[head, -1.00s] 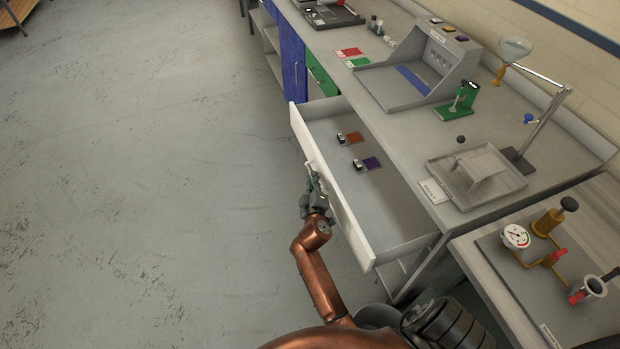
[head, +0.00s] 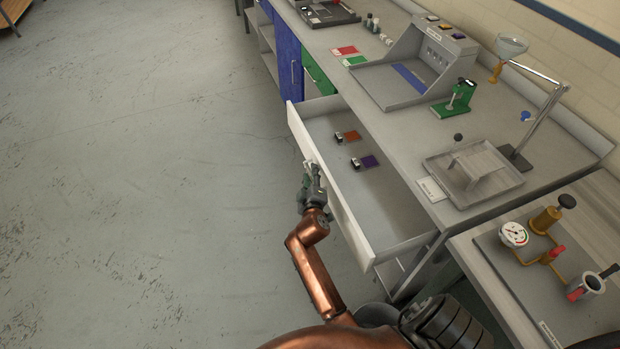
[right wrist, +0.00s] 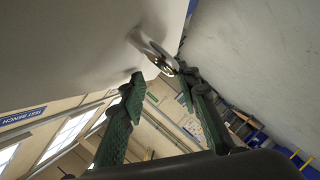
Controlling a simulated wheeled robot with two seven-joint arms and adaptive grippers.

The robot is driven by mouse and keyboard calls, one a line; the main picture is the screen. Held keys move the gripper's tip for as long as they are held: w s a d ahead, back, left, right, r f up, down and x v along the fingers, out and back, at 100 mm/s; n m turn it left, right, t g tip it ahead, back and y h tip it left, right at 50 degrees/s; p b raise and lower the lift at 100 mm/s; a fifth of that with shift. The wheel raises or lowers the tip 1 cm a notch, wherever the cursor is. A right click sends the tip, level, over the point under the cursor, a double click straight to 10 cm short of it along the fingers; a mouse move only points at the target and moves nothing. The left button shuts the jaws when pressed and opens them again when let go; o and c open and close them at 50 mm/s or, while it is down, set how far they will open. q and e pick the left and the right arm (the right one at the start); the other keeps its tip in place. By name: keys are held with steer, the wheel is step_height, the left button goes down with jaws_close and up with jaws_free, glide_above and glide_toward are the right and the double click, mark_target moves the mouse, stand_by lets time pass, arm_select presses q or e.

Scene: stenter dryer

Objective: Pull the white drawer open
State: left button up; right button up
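The white drawer (head: 340,196) stands pulled well out from the bench, its inside in plain view. Its metal handle is on the front face and shows in the right wrist view (right wrist: 156,54). My right gripper (head: 312,172) is in front of the drawer face by the handle. In the right wrist view its green fingers (right wrist: 160,80) are apart with nothing held between them, and the handle lies just beyond the fingertips. In the head view the arm hides part of the drawer front. My left gripper cannot be made out.
The grey bench (head: 400,150) carries a green stand (head: 457,98) and a grey tray (head: 490,190). The floor (head: 150,180) left of the drawer is clear.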

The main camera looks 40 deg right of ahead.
steer(key=shift+t, duration=0.3)
step_height(320, 180, up, 7)
steer(key=shift+a+r, duration=0.1)
steer(key=shift+a, duration=0.05)
steer(key=shift+r, duration=0.4)
